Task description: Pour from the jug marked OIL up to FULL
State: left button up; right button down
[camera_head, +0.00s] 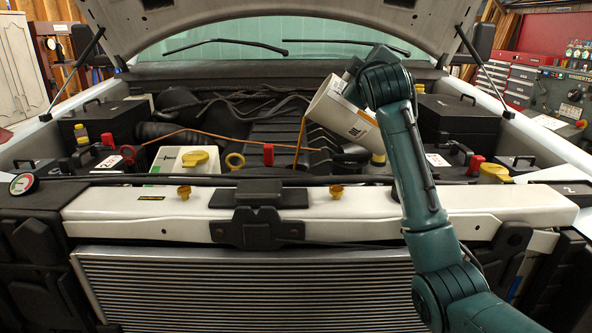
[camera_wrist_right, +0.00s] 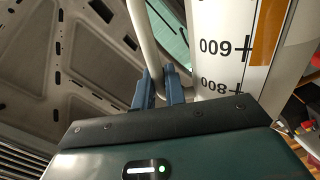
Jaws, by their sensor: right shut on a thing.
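A white jug (camera_head: 338,108) with dark lettering, partly readable as OIL, is tipped steeply to the left over the engine bay. An amber stream (camera_head: 299,140) falls from its lip into the dark engine area; I cannot tell exactly what it enters. My right gripper (camera_head: 354,70) is at the jug's raised side. In the right wrist view, its blue fingers (camera_wrist_right: 160,88) are shut on the jug's pale handle (camera_wrist_right: 146,45). The jug wall (camera_wrist_right: 228,50) there shows 600 and 800 marks and an amber strip. No FULL mark is legible. My left gripper is out of view.
A red piece (camera_head: 268,154) stands nearby. The pale front crossmember (camera_head: 350,208) and the raised hood (camera_head: 270,22) bound the bay.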

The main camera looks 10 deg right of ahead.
jog(key=shift+s+a+r, duration=0.1)
jog(key=shift+a, duration=0.1)
dwell(0.5)
jog(key=shift+n, duration=0.3)
dwell(0.3)
jog(key=shift+a+b, duration=0.15)
jog(key=shift+b, duration=0.15)
jog(key=shift+f, duration=0.35)
dwell(0.7)
jog(key=shift+a+n, duration=0.15)
jog(key=shift+n, duration=0.15)
jog(key=shift+f, duration=0.1)
jog(key=shift+b, duration=0.3)
jog(key=shift+w+a+f+n+b, duration=0.25)
jog(key=shift+a+f+n+b, duration=0.3)
jog(key=shift+f+n, duration=0.15)
dwell(3.5)
